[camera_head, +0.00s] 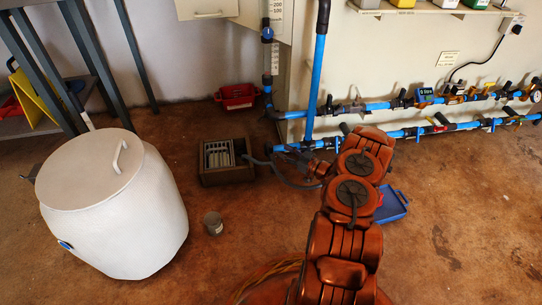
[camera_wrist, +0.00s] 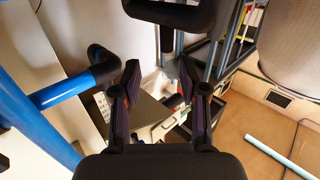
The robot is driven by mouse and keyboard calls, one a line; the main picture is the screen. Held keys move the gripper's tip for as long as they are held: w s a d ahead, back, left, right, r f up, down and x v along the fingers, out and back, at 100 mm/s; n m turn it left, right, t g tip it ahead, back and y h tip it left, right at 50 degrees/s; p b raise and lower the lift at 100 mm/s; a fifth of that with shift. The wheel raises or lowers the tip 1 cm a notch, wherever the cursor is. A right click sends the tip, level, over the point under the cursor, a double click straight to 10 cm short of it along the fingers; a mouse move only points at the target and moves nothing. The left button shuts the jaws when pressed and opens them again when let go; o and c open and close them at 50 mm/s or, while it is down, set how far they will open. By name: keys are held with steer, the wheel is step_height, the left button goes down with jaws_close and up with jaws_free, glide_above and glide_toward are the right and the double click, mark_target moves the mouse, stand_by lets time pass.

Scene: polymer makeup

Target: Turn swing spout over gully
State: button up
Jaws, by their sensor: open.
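The gully (camera_head: 205,178) is a brown square-edged box on the floor with a pale grating inside. A thin grey curved tube (camera_head: 280,175) runs from its right edge toward the blue pipework behind my arm; I cannot tell whether this is the swing spout. In the wrist view my gripper (camera_wrist: 159,80) is open, with nothing between its two dark fingers. A blue pipe with a black elbow (camera_wrist: 103,63) is left of the fingers, apparently apart from them. In the head view my arm hides the gripper.
Blue pipes with valves (camera_head: 375,106) run along the wall at right. A large white lidded drum (camera_head: 125,210) stands at left. A small grey can (camera_head: 213,223), a red crate (camera_head: 236,96) and a blue tray (camera_head: 393,205) are on the floor. Floor is clear at front right.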

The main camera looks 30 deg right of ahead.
mark_target(271, 152)
steer(key=w+a+b, duration=0.1)
steer(key=w+a+f+b, duration=0.1)
steer(key=w, duration=0.1)
steer(key=w+b, duration=0.1)
steer(key=shift+w+a+f, duration=0.3)
steer(key=shift+w+a, duration=0.05)
steer(key=shift+a, duration=0.05)
steer(key=shift+w+a+r+b, duration=0.1)
steer(key=shift+w+b, duration=0.15)
steer(key=shift+w, duration=0.1)
steer(key=shift+w+a+r+b, duration=0.1)
steer(key=shift+w+b, duration=0.1)
steer(key=shift+w, duration=0.15)
jaws_close()
